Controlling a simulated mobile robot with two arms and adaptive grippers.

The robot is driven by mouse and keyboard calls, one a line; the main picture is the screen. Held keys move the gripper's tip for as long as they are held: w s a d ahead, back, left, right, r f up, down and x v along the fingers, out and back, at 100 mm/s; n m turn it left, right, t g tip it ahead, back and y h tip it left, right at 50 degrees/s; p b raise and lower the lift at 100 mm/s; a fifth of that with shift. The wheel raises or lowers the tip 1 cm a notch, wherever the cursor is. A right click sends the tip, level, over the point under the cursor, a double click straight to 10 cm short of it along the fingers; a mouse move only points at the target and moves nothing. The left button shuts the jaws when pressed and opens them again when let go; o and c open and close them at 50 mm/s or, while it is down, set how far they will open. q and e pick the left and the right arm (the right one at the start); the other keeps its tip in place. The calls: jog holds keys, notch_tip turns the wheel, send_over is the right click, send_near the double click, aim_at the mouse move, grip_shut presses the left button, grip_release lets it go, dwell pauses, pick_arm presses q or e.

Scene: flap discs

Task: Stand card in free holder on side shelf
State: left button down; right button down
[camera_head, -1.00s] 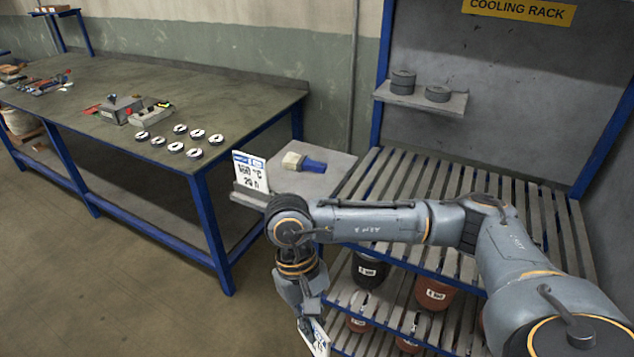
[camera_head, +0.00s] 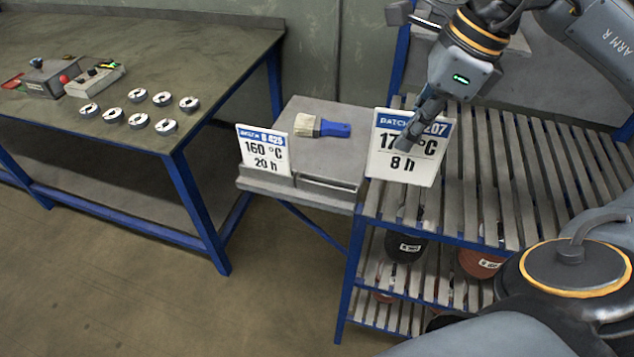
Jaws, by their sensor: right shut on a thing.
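My right gripper (camera_head: 418,122) is shut on a white card with a blue header (camera_head: 405,165), reading about 17_ °C and 8 h. It holds the card upright in front of the slatted rack, just right of the side shelf (camera_head: 315,165). The fingers cover part of the card's print. Another card (camera_head: 263,150), reading 160 °C, 20 h, stands in the left holder (camera_head: 262,183) at the shelf's front edge. The holder beside it (camera_head: 328,190) is empty. My left gripper is not in view.
A brush with a blue handle (camera_head: 322,127) lies on the side shelf behind the holders. The slatted rack (camera_head: 490,190) is right of the shelf, with dark and red pots below. A workbench (camera_head: 140,60) with several discs is at left.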

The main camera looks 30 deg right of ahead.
jog(key=w+a+f+m+p, duration=0.1)
jog(key=w+a+f+p, duration=0.3)
jog(key=w+f+p, duration=0.4)
jog(key=w+f, duration=0.4)
jog(key=w, duration=0.1)
jog(key=shift+a+f, duration=0.15)
jog(key=shift+f, duration=0.05)
jog(key=shift+f, duration=0.2)
jog(key=c, duration=1.5)
grip_release()
jog(key=shift+r, duration=0.1)
